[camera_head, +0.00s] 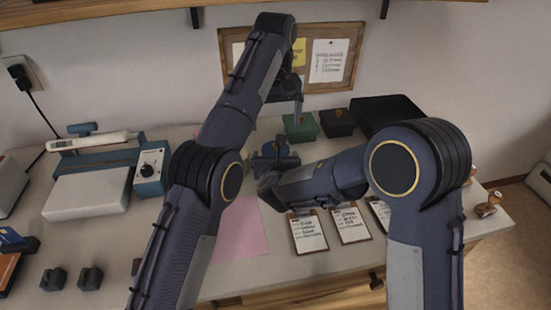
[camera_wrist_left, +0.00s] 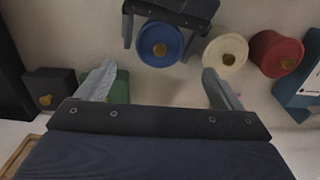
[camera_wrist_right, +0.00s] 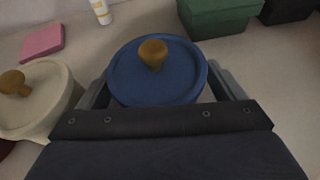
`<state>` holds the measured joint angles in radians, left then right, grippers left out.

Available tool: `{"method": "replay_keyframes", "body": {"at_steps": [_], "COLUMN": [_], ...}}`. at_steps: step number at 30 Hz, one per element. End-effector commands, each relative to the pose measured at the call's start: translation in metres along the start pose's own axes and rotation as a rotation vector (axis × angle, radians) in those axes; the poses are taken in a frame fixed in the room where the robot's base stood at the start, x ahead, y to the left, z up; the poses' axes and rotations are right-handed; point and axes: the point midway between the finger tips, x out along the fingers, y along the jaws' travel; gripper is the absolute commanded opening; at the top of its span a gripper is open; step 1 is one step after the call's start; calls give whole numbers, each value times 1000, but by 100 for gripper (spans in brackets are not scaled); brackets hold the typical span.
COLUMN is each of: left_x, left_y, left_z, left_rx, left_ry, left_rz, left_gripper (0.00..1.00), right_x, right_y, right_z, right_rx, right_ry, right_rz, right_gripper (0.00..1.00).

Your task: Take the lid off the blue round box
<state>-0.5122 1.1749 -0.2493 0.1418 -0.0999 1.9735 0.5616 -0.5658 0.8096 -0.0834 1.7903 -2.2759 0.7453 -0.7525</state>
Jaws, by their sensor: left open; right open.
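The blue round box (camera_wrist_right: 150,98) stands on the table with its blue lid (camera_wrist_right: 165,72) on; the lid has a gold-brown knob (camera_wrist_right: 153,53). From above, the lid also shows in the left wrist view (camera_wrist_left: 160,45). My right gripper (camera_wrist_right: 160,85) is open, with one finger on each side of the box body; whether the fingers touch it I cannot tell. My left gripper (camera_wrist_left: 160,80) is open and empty, pointing down above the table near the box. In the head view, my left gripper (camera_head: 298,103) is behind the box, which the right arm partly hides.
A white round box (camera_wrist_left: 226,52) and a red round box (camera_wrist_left: 276,53) stand beside the blue one. A green box (camera_head: 301,127) and a dark box (camera_head: 337,123) stand behind. A pink sheet (camera_head: 240,230) and clipboards (camera_head: 308,233) lie in front.

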Motion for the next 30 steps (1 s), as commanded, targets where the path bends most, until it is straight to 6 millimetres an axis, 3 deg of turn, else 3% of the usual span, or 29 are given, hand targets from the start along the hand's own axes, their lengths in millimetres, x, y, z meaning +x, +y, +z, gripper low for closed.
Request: {"method": "replay_keyframes", "body": {"at_steps": [2, 18, 20, 30], "left_x": [0, 0, 0, -27], "left_y": [0, 0, 0, -5], "left_z": [0, 0, 0, 9], "left_rx": [0, 0, 1, 158], "left_ry": [0, 0, 1, 119], "left_rz": [0, 0, 0, 29], "left_gripper": [88, 89, 96, 96], "right_x": [0, 0, 0, 0], "right_y": [0, 0, 0, 0], "right_z": [0, 0, 0, 0], "right_rx": [0, 0, 0, 0], "right_ry": [0, -1, -1, 0], "right_rz": [0, 0, 0, 0], "right_gripper": [89, 22, 22, 22]}}
